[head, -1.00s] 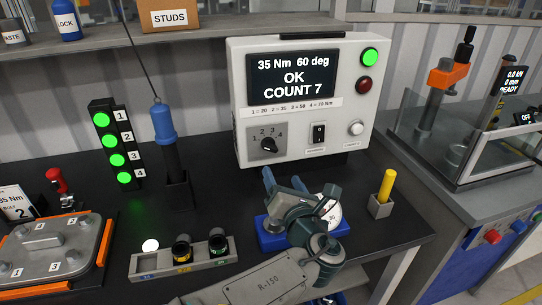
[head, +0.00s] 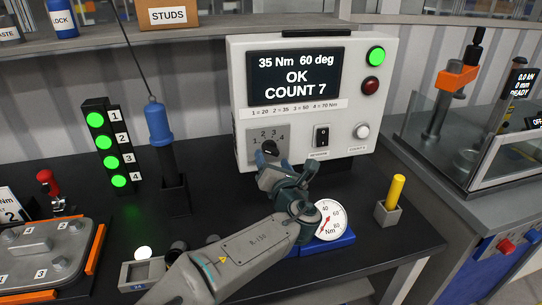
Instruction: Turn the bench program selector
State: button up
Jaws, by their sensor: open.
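The program selector is a dark knob (head: 270,149) on a grey plate marked 1 to 4, low on the left of the white control box (head: 360,60). My gripper (head: 268,166) is open in front of the knob's lower part. The fingers overlap the knob in the picture, and I cannot tell whether they touch it. The knob's pointer direction is hard to make out. The box's screen (head: 296,74) reads 35 Nm, 60 deg, OK, COUNT 7. The printed legend (head: 295,108) gives 1=20, 2=35, 3=50, 4=70 Nm.
A rocker switch (head: 321,136) and a white button (head: 361,131) sit right of the selector. A blue-handled driver (head: 158,125) stands to the left. A dial gauge (head: 329,219) on a blue base and a yellow pin (head: 395,190) in a block stand near my arm.

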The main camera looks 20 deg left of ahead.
jog(key=shift+x, duration=1.4)
jog(key=c, duration=1)
